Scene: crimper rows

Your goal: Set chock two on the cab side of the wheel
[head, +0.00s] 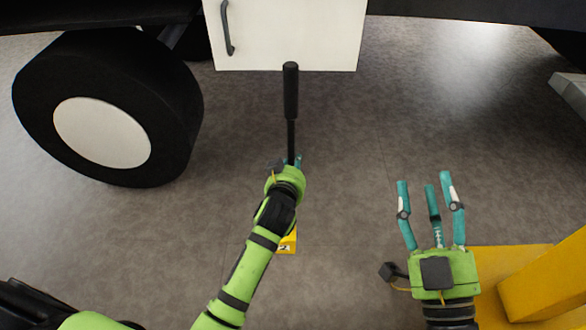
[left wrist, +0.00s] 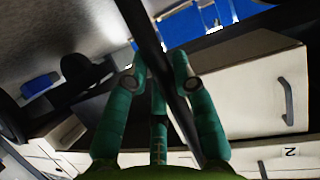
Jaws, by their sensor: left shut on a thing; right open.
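The black wheel (head: 170,105) with a pale hub stands at the left in the head view, under the vehicle. My left gripper (head: 290,162) is shut on a dark pole (head: 291,135) topped by a thick black grip, right of the wheel and apart from it. The pole also runs between the teal fingers in the left wrist view (left wrist: 150,35). A small yellow piece with a dark-marked label (head: 287,245) shows partly behind my left forearm; I cannot tell whether it joins the pole. My right gripper (head: 430,190) is open and empty at the lower right.
A white cabinet (head: 285,35) with a dark handle hangs under the vehicle behind the pole. Yellow blocks (head: 545,285) lie at the lower right by my right gripper.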

